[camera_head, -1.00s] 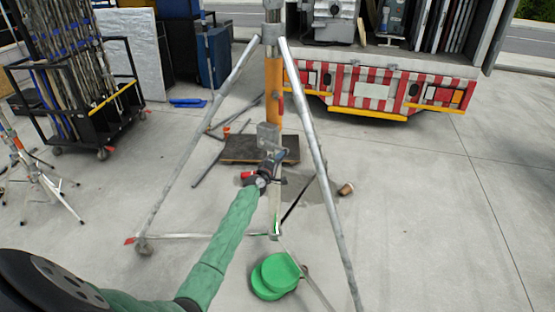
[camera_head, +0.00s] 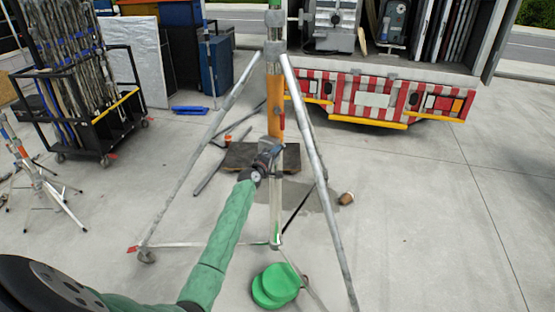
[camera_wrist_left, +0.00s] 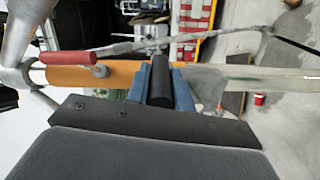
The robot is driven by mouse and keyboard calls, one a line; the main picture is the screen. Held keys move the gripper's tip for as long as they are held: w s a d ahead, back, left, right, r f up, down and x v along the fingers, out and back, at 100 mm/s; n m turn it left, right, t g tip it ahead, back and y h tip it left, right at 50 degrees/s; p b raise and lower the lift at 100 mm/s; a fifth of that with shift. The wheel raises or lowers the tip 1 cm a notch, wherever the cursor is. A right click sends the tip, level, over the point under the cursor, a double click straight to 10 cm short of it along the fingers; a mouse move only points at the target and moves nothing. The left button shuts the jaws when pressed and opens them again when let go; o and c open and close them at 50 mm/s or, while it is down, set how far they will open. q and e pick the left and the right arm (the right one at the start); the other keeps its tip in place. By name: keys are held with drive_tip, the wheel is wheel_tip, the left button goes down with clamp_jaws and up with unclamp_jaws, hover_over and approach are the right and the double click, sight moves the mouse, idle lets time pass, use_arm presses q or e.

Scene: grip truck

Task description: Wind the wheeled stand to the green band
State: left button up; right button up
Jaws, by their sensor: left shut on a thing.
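The wheeled stand (camera_head: 313,150) stands upright on splayed silver legs, with an orange section (camera_head: 274,95) on its column. A green band (camera_head: 275,18) shows on the column near the top edge of the head view. My left gripper (camera_head: 270,151) is beside the column, below the orange section. In the left wrist view its blue fingers are shut on a black crank handle (camera_wrist_left: 161,82). The orange section (camera_wrist_left: 110,76) and a red-handled lever (camera_wrist_left: 70,58) lie just beyond them. The crank itself is mostly hidden behind my gripper. My right gripper is not in view.
A pole cart (camera_head: 115,125) and smaller stands (camera_head: 35,175) are at left. The truck (camera_head: 370,92) is behind. Open concrete is at right.

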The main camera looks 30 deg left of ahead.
use_arm(q)
drive_tip(key=a+r+b, duration=0.2)
drive_tip(key=a+r, duration=0.2)
drive_tip(key=a, duration=0.4)
drive_tip(key=shift+a+r, duration=0.15)
drive_tip(key=shift+r, duration=0.2)
drive_tip(key=a+b, duration=0.4)
drive_tip(key=shift+a+f, duration=0.25)
drive_tip(key=shift+a, duration=0.05)
drive_tip(key=shift+a+r, duration=0.1)
drive_tip(key=shift+a, duration=0.15)
drive_tip(key=a+f+b, duration=0.2)
drive_tip(key=a+b, duration=0.1)
drive_tip(key=b, duration=0.2)
drive_tip(key=shift+f, duration=0.15)
drive_tip(key=a+f+b, duration=0.3)
drive_tip(key=f+b, duration=0.6)
drive_tip(key=b, duration=0.1)
drive_tip(key=shift+a+f, duration=0.15)
drive_tip(key=shift+s+f+b, duration=0.1)
drive_tip(key=shift+f+b, duration=0.05)
drive_tip(key=shift+b, duration=0.2)
